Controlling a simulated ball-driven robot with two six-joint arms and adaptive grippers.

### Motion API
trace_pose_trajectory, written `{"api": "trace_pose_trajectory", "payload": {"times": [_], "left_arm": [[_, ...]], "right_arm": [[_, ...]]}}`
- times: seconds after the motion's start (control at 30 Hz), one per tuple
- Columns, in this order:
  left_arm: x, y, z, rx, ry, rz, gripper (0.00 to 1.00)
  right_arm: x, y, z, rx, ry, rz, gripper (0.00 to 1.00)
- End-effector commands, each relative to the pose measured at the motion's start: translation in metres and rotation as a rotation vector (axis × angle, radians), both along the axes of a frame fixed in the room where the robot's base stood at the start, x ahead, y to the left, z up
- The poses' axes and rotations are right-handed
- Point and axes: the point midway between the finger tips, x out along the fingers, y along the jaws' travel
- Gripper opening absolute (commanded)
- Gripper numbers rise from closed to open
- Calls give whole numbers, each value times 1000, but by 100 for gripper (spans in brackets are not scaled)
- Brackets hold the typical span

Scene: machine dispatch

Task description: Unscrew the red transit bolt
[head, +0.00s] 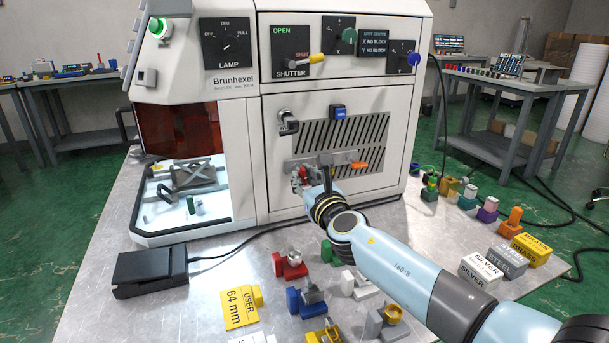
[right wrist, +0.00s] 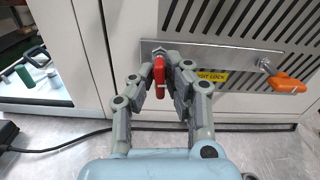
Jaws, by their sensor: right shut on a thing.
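The red transit bolt (right wrist: 159,74) sits at the left end of a metal bar (right wrist: 212,56) on the machine's front panel. In the head view the red bolt (head: 302,173) shows low on the panel, partly hidden by my gripper. My right gripper (right wrist: 161,80) is shut on the red bolt, one finger on each side of its handle. In the head view my right gripper (head: 304,186) is small at the end of my arm. My left gripper is not in view.
An orange handle (right wrist: 287,84) is at the bar's right end, beside a yellow label (right wrist: 212,76). The machine (head: 245,100) fills the back. A black pedal box (head: 150,270) lies front left. Several coloured blocks and holders lie on the metal table (head: 210,285) in front and at right.

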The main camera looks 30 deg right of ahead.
Motion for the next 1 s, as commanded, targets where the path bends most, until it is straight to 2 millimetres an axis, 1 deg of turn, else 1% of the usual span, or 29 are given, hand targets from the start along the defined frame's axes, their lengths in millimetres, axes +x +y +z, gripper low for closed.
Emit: {"api": "trace_pose_trajectory", "payload": {"times": [0.17, 0.23, 0.33, 0.43, 0.63, 0.67, 0.8, 0.87, 1.0], "left_arm": [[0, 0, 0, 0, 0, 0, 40], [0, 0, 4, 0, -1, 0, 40], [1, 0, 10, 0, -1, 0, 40], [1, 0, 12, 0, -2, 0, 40], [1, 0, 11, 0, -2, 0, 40], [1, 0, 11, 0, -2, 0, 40], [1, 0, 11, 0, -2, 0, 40], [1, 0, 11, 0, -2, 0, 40], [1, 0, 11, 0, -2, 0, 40]], "right_arm": [[0, 0, -1, -9, 3, 0, 0], [0, 0, 1, -95, 24, 0, 0], [0, -1, 2, -284, 71, 1, 0], [0, -1, 1, -404, 97, 1, 0], [0, -1, 0, -420, 101, 1, 0], [0, -1, 0, -420, 101, 0, 13], [0, -1, 0, -419, 101, 0, 32], [0, -1, 0, -418, 100, 0, 39], [0, -1, 0, -418, 100, 0, 39]]}}
